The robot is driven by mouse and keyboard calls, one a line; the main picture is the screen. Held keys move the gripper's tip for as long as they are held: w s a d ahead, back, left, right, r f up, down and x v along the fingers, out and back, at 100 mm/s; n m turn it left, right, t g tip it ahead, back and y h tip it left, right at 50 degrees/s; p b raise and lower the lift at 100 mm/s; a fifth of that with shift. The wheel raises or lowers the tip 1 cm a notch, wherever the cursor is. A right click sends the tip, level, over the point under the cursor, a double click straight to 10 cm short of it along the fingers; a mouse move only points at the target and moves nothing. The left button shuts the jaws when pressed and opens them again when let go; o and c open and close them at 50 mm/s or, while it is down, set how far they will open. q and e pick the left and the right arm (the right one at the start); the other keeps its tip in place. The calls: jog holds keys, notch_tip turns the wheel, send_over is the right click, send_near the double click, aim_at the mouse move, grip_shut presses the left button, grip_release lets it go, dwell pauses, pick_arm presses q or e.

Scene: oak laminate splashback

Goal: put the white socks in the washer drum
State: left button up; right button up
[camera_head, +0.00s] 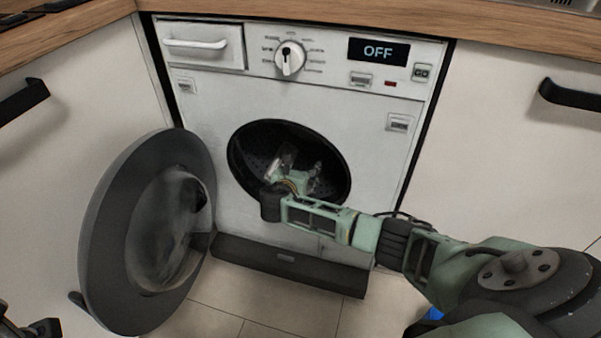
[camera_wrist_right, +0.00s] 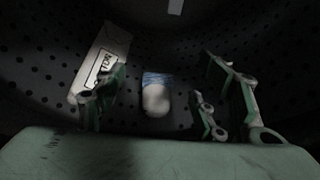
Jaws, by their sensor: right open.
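The washer drum (camera_head: 247,165) is open at the front of the white washer (camera_head: 230,100). My right gripper (camera_head: 299,165) reaches into the drum. In the right wrist view its fingers (camera_wrist_right: 163,80) are spread apart with nothing clamped between them. A small rounded white thing with a blue part (camera_wrist_right: 156,97) lies on the perforated drum wall between and beyond the fingers; it may be the white socks, but the dim light leaves this unsure. A dark part at the lower left corner of the head view may be my left gripper (camera_head: 25,326); its fingers cannot be made out.
The round washer door (camera_head: 105,225) stands open to the left. A pale flat thing with dark lettering (camera_wrist_right: 105,60) lies inside the drum, partly behind the left finger. Cabinets flank the washer. A blue thing (camera_head: 433,314) shows partly under my right arm. Tiled floor (camera_head: 240,315) lies in front.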

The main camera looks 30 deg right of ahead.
jog(key=v, duration=1.2)
jog(key=shift+s+d, duration=0.1)
